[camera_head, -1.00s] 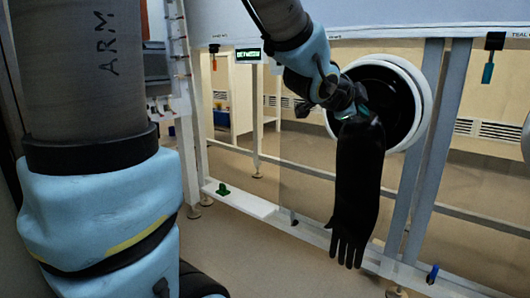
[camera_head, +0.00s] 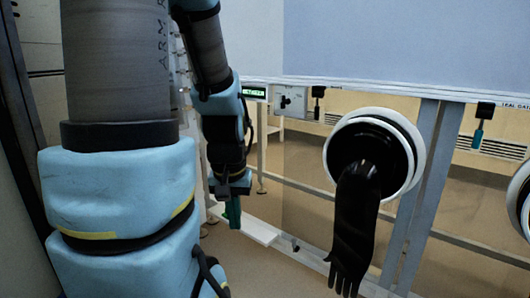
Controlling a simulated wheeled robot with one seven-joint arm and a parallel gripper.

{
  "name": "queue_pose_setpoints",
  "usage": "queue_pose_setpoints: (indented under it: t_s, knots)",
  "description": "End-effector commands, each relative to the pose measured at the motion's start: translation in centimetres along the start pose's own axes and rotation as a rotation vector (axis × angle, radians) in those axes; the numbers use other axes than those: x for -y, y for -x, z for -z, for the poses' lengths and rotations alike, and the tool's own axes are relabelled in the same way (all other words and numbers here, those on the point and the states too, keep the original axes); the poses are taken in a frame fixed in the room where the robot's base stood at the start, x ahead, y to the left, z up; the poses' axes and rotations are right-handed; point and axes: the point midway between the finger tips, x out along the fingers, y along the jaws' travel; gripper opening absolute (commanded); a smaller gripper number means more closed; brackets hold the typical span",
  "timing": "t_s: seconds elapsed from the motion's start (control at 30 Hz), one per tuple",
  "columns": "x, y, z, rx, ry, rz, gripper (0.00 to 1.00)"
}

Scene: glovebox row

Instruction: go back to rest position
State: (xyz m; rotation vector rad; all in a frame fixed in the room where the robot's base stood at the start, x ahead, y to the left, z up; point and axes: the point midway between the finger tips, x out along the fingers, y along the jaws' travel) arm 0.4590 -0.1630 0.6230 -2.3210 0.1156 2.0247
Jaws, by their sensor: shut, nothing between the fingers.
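My gripper (camera_head: 233,214) is at the end of my arm, left of the middle of the camera_head view, pointing down. It is shut and holds nothing. It is well apart from the black glove (camera_head: 355,225), which hangs down, fingers lowest, from the white round glove port (camera_head: 411,150) to the right. My arm comes down from the top left and hides part of the frame behind it.
A small green-lit display (camera_head: 254,93) sits behind my arm on the panel's lower edge. A low white rail (camera_head: 258,230) runs near the floor below my gripper. A second white port (camera_head: 516,195) shows at the right edge. Dark tools (camera_head: 480,125) hang from the panel's edge.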

Motion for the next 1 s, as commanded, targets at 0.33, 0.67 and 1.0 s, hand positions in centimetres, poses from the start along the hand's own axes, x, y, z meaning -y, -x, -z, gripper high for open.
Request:
queue_pose_setpoints:
  t_s: [0.33,0.67,1.0]
  knots:
    - [-0.1,12.0,1.7,-0.002,-0.003,0.000,0.00]
    - [-0.1,21.9,3.1,-0.003,-0.004,0.000,0.00]
    - [-0.2,30.1,4.2,-0.002,-0.004,0.000,0.00]
